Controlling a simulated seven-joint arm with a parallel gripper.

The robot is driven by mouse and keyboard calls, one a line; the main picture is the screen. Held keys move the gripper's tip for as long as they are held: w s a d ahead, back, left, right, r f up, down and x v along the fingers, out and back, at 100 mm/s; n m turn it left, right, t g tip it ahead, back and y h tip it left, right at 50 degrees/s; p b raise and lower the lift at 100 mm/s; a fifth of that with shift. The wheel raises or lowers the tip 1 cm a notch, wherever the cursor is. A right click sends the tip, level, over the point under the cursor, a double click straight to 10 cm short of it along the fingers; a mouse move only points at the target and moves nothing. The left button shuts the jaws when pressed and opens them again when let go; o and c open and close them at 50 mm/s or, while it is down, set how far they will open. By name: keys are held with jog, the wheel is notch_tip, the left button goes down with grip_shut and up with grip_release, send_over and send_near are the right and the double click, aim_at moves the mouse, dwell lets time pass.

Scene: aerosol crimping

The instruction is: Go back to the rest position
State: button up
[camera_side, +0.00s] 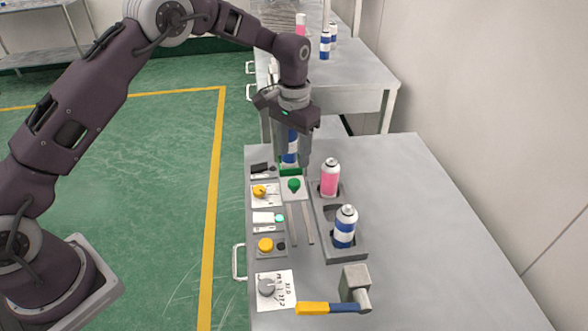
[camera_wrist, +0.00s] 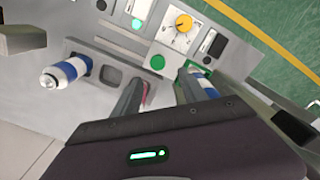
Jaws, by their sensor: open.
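My gripper (camera_side: 304,148) hangs fingers-down over the far end of the control panels. In the wrist view its two fingers (camera_wrist: 162,82) stand apart with a gap between them. A blue-and-white can (camera_side: 290,147) stands upright by the green-marked station (camera_side: 290,172), close to the fingers. In the wrist view this can (camera_wrist: 203,84) shows beside and partly behind the right finger; whether it touches cannot be told. A pink can (camera_side: 330,178) and another blue-and-white can (camera_side: 344,227) stand in a grey holder (camera_side: 346,252), with an empty slot between them.
Panels with a yellow dial (camera_side: 259,191), a green button (camera_side: 294,185) and a yellow button (camera_side: 265,245) line the table's left edge. The table's right side is clear. More cans stand on the back table (camera_side: 360,68).

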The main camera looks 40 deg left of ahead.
jog(key=shift+r, duration=1.9)
jog(key=s+a+r+t, duration=0.2)
jog(key=s+r+t, duration=0.1)
jog(key=s+r, duration=1.6)
jog(key=s+a+f+n+t, duration=0.1)
jog(key=s+f+t, duration=0.1)
jog(key=s, duration=1.5)
jog(key=shift+f+t, duration=0.3)
jog(key=shift+f, duration=0.1)
